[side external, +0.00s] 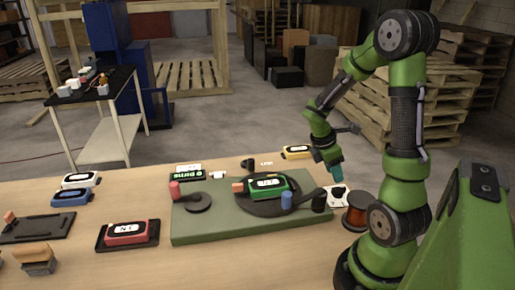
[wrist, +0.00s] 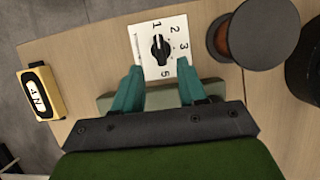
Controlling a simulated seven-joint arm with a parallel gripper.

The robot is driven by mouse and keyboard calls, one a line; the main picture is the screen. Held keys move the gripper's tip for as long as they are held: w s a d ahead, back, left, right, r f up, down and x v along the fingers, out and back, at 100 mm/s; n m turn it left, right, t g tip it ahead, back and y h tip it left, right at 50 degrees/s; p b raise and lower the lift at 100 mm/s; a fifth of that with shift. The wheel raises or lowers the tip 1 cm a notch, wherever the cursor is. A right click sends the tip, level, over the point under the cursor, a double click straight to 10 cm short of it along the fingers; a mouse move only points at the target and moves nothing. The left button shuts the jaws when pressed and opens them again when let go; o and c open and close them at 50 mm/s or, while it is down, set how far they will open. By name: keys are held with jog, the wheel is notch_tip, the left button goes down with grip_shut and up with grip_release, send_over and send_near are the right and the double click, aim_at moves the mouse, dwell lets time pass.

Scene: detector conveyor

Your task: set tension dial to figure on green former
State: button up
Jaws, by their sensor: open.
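The tension dial (wrist: 160,48) is a black knob on a white plate, with 1, 2, 3 and 5 legible around it. A pale mark on the knob seems to face the 1, but it is small. The dial plate also shows in the side view (side external: 339,198), beside the green board. My gripper (wrist: 160,86) is open and empty, its teal fingertips reaching the near part of the plate, apart from the knob. In the side view it (side external: 334,174) hangs above the dial. The green former (side external: 268,187) lies on a black round plate; its label is too small to read surely.
A copper spool (side external: 357,215) and a black cylinder (side external: 319,202) stand close to the dial. A yellow former (side external: 296,152) lies behind; a red one (side external: 126,232) sits left.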

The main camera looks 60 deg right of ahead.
aim_at(339, 187)
jog(key=x, duration=0.6)
jog(key=shift+s+f, duration=0.1)
jog(key=shift+f, duration=0.2)
grip_shut()
